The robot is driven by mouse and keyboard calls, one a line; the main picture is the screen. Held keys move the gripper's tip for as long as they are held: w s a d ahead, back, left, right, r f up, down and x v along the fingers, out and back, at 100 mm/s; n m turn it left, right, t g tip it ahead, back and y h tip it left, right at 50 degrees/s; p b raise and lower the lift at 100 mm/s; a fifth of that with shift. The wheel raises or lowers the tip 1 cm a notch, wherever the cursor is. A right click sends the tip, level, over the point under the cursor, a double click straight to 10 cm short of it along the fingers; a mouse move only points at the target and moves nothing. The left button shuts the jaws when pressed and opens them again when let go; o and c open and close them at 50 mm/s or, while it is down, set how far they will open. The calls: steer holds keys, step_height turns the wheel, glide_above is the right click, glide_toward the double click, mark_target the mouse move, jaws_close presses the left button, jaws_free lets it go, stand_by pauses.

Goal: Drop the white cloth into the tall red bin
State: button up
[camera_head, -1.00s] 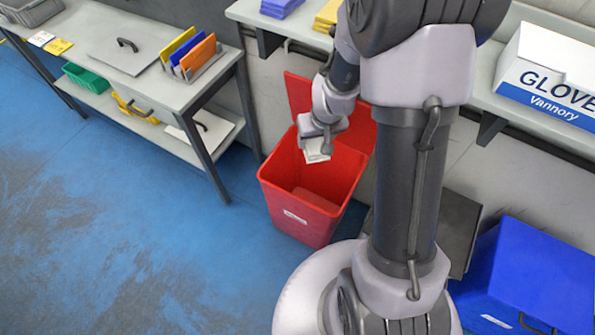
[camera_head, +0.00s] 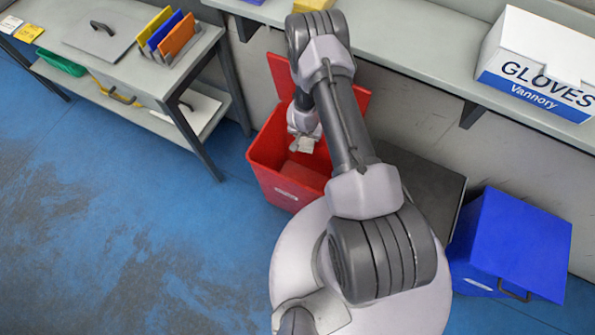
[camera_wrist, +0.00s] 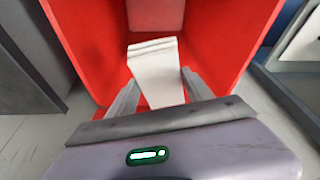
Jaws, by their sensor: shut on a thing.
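The tall red bin (camera_head: 272,184) stands on the floor left of my base, its lid raised at the back. My gripper (camera_head: 303,138) points down over its open mouth. It is shut on the white cloth (camera_head: 301,146), a small folded piece. In the wrist view, the cloth (camera_wrist: 155,72) sticks out between the two fingers (camera_wrist: 160,92), with the red bin walls (camera_wrist: 235,45) around it. The exact height of the cloth against the rim is hard to tell.
A workbench (camera_head: 130,55) with upright folders stands left of the bin. A shelf with a gloves box (camera_head: 540,65) runs along the wall. A blue bin (camera_head: 515,245) stands to the right.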

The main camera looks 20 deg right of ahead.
step_height(320, 180, down, 5)
steer(key=shift+r+b, duration=0.2)
steer(key=shift+b, duration=1.05)
steer(key=shift+r, duration=0.1)
steer(key=o, duration=1.4)
steer(key=p+v, duration=0.6)
steer(key=v, duration=1.1)
steer(key=shift+s+a+r, duration=0.15)
steer(key=shift+r, duration=0.05)
